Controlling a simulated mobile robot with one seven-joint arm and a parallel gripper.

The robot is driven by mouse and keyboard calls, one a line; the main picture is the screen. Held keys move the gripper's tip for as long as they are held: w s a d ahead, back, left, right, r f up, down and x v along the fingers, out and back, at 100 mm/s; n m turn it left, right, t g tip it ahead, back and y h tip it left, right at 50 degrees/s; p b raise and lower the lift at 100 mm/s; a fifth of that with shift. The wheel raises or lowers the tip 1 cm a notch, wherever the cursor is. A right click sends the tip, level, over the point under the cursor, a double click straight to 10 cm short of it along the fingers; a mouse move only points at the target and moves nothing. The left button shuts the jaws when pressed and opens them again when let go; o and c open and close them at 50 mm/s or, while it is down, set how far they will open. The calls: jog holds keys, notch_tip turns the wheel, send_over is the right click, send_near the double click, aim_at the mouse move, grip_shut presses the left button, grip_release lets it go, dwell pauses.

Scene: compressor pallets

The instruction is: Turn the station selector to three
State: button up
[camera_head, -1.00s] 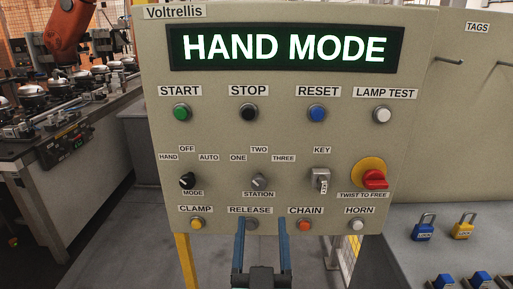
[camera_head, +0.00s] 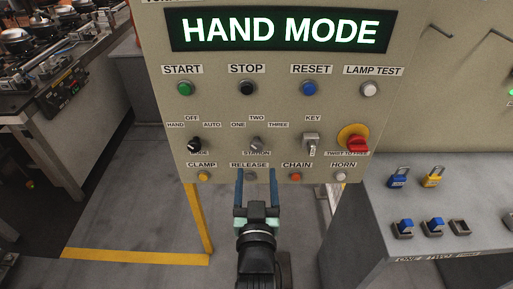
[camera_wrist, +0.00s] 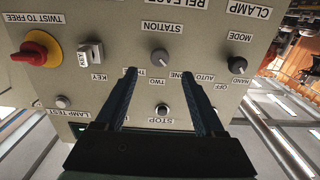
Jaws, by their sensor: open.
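The station selector (camera_head: 256,143) is a small grey knob low on the beige control panel, with labels ONE, TWO and THREE around it. Its pointer direction is too small to tell. In the wrist view the selector (camera_wrist: 160,56) appears upside down, just beyond and between my fingertips. My gripper (camera_head: 257,172) is open and empty, its two blue fingers upright over the RELEASE area, below the selector in the head view. In the wrist view my gripper (camera_wrist: 158,72) has its fingers spread on either side of the selector's line, apart from the knob.
The black mode knob (camera_head: 194,145) is left of the selector; the key switch (camera_head: 311,144) and red twist knob (camera_head: 356,143) are right. The screen (camera_head: 281,31) reads HAND MODE. Padlocks (camera_head: 432,178) stand on a grey bench at right.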

aim_at(257, 149)
jog(key=w, duration=0.8)
jog(key=shift+w+p, duration=0.25)
jog(key=shift+p, duration=0.05)
grip_shut()
